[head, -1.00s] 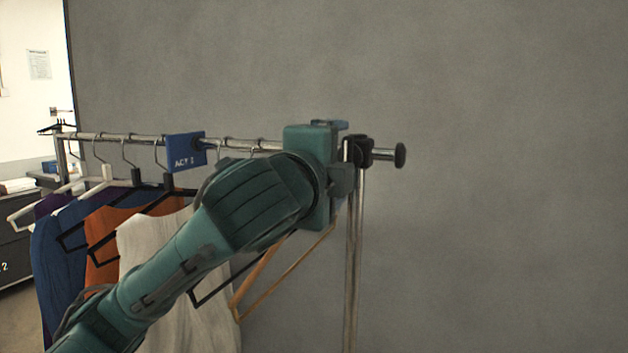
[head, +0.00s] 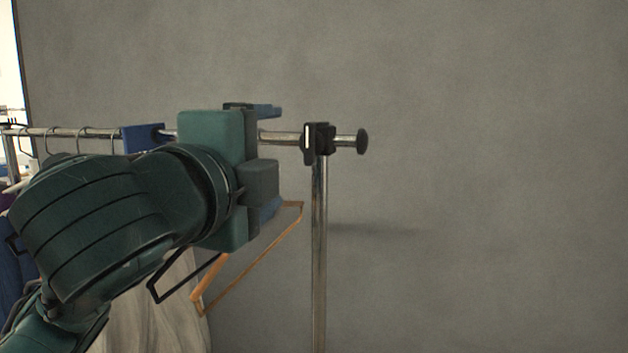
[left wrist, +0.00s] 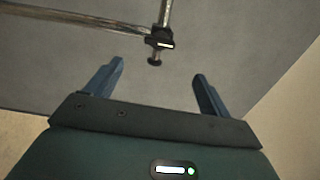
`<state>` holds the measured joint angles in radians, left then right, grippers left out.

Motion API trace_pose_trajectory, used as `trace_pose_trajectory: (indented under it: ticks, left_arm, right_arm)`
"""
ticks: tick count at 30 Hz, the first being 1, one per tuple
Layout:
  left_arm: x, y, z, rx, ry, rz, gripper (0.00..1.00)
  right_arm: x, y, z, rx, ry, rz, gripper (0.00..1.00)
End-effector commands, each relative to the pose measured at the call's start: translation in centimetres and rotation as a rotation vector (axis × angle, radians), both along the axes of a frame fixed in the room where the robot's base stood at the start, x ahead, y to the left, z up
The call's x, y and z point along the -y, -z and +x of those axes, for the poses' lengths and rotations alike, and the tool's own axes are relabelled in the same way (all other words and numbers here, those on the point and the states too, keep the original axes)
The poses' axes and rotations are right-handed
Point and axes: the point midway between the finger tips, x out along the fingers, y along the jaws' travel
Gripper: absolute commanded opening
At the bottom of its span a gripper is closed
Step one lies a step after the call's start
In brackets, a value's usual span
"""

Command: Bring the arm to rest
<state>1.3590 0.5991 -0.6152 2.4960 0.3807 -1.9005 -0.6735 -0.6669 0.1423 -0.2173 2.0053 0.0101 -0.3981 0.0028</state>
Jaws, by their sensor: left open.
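My left arm (head: 110,205) comes in from the left and is bent at the wrist, in front of the clothes rail (head: 345,140). My left gripper (head: 270,158) is at about rail height in the picture, left of the upright post. Its blue fingers are apart, one above and one below. In the left wrist view the fingers (left wrist: 158,70) are spread with nothing between them; the rail's end and clamp show beyond them. My right gripper is not in view.
A wooden hanger (head: 262,262) and a cream garment (head: 165,310) hang behind my arm. A blue sign (head: 143,138) sits on the rail. The clamp (head: 318,138) tops the metal post (head: 319,250). Only bare grey wall shows at the right.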

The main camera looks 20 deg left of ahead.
Motion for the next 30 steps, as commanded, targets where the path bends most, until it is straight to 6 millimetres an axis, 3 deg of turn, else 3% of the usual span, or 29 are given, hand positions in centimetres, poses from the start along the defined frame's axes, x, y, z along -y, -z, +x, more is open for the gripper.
trace_pose_trajectory:
  ticks: [5, 8, 11, 15, 21, 26, 30]
  left_arm:
    - [0.4, 1.0, 0.8, -0.026, 0.02, -0.028, 0.82]
    - [1.3, 3.3, 2.5, -0.078, 0.062, -0.097, 0.82]
    - [2.4, 6.7, 4.6, -0.152, 0.113, -0.211, 0.82]
    - [3.8, 12.4, 7.2, -0.256, 0.164, -0.393, 0.82]
    - [4.7, 21.9, 9.2, -0.396, 0.17, -0.658, 0.82]
    - [4.8, 30.3, 9.0, -0.495, 0.125, -0.865, 0.82]
    - [4.5, 37.9, 7.1, -0.569, 0.055, -1.034, 0.82]
  right_arm:
    - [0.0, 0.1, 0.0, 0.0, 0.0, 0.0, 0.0]
    - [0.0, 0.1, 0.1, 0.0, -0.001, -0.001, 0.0]
    - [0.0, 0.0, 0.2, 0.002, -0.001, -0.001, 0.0]
    - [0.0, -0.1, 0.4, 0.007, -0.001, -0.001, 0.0]
    - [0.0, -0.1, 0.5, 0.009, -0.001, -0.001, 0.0]
    - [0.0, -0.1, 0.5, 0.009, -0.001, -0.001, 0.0]
    - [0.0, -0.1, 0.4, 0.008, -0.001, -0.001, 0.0]
